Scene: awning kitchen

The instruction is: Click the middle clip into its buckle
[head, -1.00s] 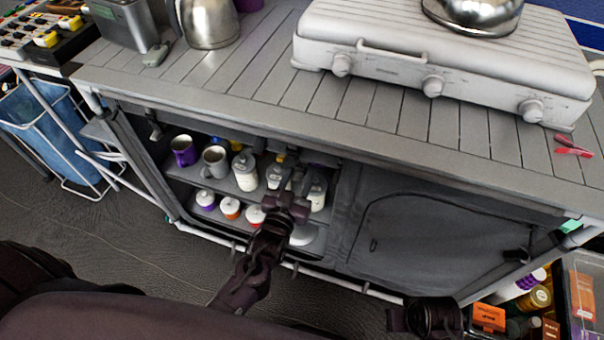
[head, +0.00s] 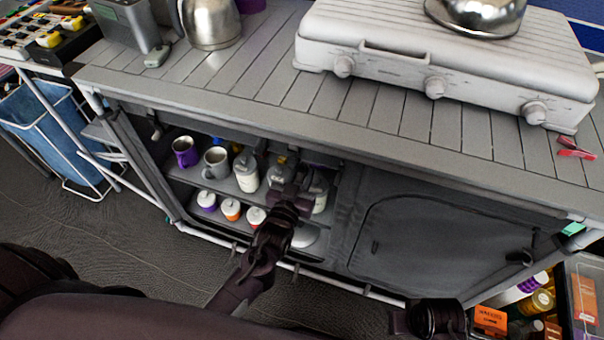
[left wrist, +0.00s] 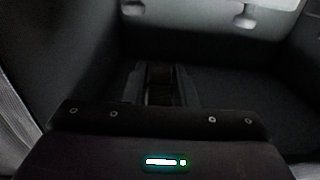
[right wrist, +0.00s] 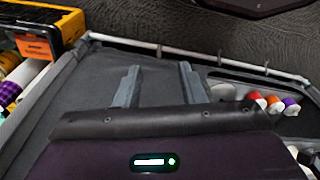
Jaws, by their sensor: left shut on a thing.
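My left gripper (head: 298,178) reaches into the open middle of the grey cabinet, just under the counter's front edge. In the left wrist view its two fingers (left wrist: 160,88) are close together on a narrow dark strap-like piece (left wrist: 159,82). I cannot make out the middle clip or its buckle as separate parts; the gripper and shadow hide that spot. A dark clip (head: 519,257) shows on the right-hand fabric panel, and another dark fitting (head: 155,130) hangs at the cabinet's left corner. My right gripper (right wrist: 157,85) is open and empty before the dark fabric panel.
Mugs (head: 186,152) and several white jars (head: 246,172) stand on the cabinet shelves around my left gripper. A white stove (head: 445,65) and a kettle (head: 210,22) stand on the slatted counter (head: 260,75). A crate of bottles and boxes (head: 575,290) is at lower right.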

